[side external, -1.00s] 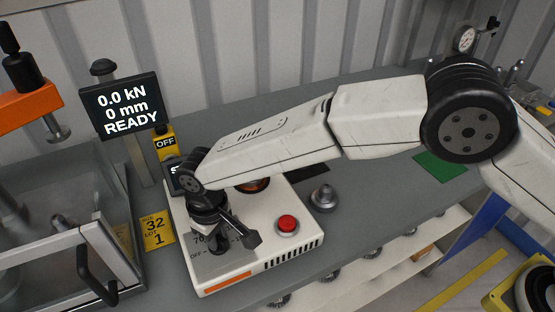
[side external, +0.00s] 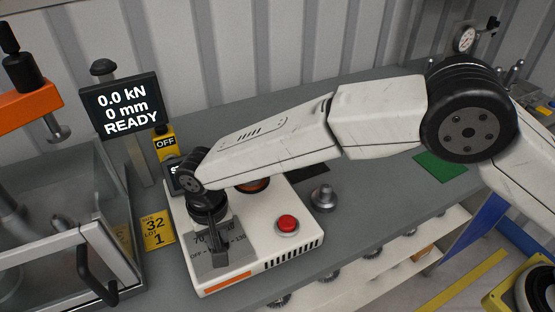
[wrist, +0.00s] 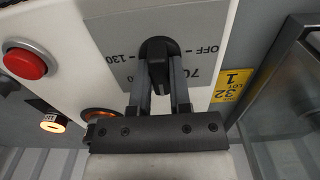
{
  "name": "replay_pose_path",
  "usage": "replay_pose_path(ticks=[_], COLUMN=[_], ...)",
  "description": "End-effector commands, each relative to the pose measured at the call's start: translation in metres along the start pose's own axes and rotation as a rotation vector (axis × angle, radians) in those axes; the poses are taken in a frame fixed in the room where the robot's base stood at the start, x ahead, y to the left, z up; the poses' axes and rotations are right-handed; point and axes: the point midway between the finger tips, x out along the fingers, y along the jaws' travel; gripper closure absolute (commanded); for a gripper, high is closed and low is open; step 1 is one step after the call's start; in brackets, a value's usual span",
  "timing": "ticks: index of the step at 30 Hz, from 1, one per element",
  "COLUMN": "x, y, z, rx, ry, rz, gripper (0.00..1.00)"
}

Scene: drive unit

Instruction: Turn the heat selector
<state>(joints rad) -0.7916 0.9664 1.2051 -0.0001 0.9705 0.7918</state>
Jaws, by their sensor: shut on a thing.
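The heat selector is a black knob (wrist: 157,50) on a grey plate (wrist: 112,25) marked OFF, 70 and 130, on the white unit (side external: 265,253). My gripper (wrist: 158,80) is shut on the knob, one finger on each side of its raised ridge. The ridge runs up and down in the wrist view, in line with the fingers. I cannot tell which mark the knob points to. In the side view my gripper (side external: 213,243) points down over the plate and hides the knob and part of the markings.
A red button (side external: 287,223) sits on the unit right of the plate. A framed clear enclosure (side external: 110,225) stands close on the left, with a yellow label (side external: 158,230) between. A metal knob-like part (side external: 323,197) stands on the grey bench to the right.

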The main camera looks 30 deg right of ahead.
Motion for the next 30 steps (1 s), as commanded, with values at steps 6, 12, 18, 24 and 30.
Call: replay_pose_path(ticks=[6,12,18,24,30], x=[-0.001,-0.001,-0.001,-0.002,-0.014], y=[0.0,0.0,0.0,0.0,0.0], z=[0.0,0.0,0.0,0.0,0.0], rx=[0.002,0.001,0.0,0.0,0.0], ry=[0.0,0.001,0.0,0.0,0.001], rz=[-0.001,-0.002,-0.001,-0.001,-0.001], gripper=[1.0,0.48,0.41,0.41,0.41])
